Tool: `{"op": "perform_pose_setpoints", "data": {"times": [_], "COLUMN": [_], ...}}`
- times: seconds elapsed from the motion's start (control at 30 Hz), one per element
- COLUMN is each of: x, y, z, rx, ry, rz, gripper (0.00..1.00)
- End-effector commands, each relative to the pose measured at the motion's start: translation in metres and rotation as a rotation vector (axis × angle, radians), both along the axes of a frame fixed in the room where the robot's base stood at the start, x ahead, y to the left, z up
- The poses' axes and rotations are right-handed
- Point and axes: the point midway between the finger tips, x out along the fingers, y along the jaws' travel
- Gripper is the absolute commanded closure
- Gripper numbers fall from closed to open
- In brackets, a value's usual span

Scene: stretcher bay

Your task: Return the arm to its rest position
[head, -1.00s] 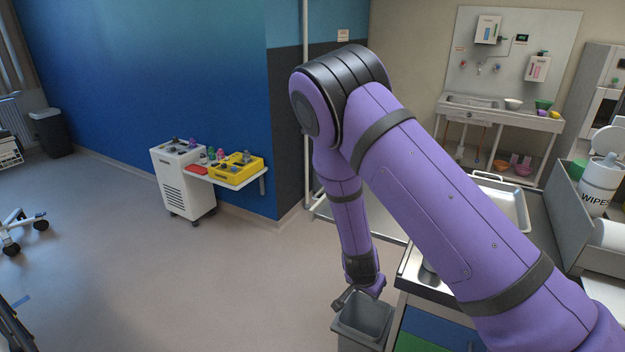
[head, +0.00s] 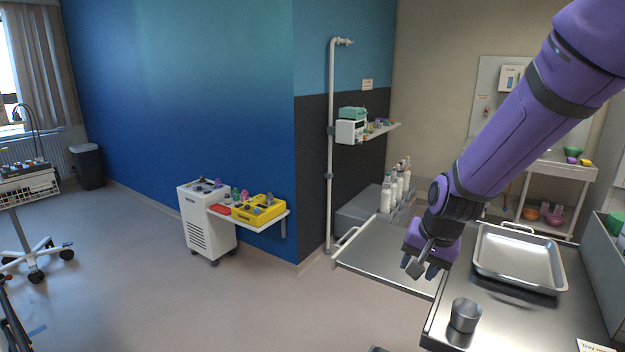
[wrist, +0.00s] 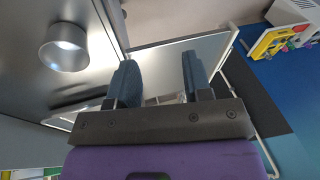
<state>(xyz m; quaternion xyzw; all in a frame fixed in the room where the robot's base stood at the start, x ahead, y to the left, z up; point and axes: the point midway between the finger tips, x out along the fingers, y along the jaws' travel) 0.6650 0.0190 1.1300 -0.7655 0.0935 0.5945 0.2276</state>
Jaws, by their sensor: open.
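My purple arm reaches in from the upper right of the head view. My gripper (head: 426,268) hangs at its end, pointing down, above the steel work surface (head: 400,252) near the inner edge of the counter. In the wrist view my gripper (wrist: 157,80) shows two dark blue fingers set apart with nothing between them. The jaws are open and empty. A small metal cup (head: 465,315) stands upright on the counter, below and to the right of the gripper. It also shows in the wrist view (wrist: 65,47) at the upper left.
A steel tray (head: 520,258) lies on the counter right of the gripper. Several white bottles (head: 393,190) stand behind the surface, and a pole (head: 331,150) with a shelf stands by the wall. A white cart (head: 208,222) is left. The floor (head: 150,290) at left is open.

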Motion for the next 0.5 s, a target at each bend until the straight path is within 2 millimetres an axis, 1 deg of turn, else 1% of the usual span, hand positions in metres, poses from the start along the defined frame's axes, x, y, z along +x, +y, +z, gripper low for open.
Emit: {"op": "perform_pose_setpoints", "data": {"times": [0.03, 0.2, 0.37, 0.5], "x": [-0.007, -0.036, -0.067, -0.098], "y": [-0.005, -0.019, -0.033, -0.046], "z": [0.017, 0.062, 0.098, 0.126], "rx": [0.006, 0.005, -0.016, -0.046], "ry": [-0.017, -0.053, -0.088, -0.121], "rz": [0.020, 0.099, 0.171, 0.229], "gripper": [0.54, 0.54, 0.54, 0.54]}}
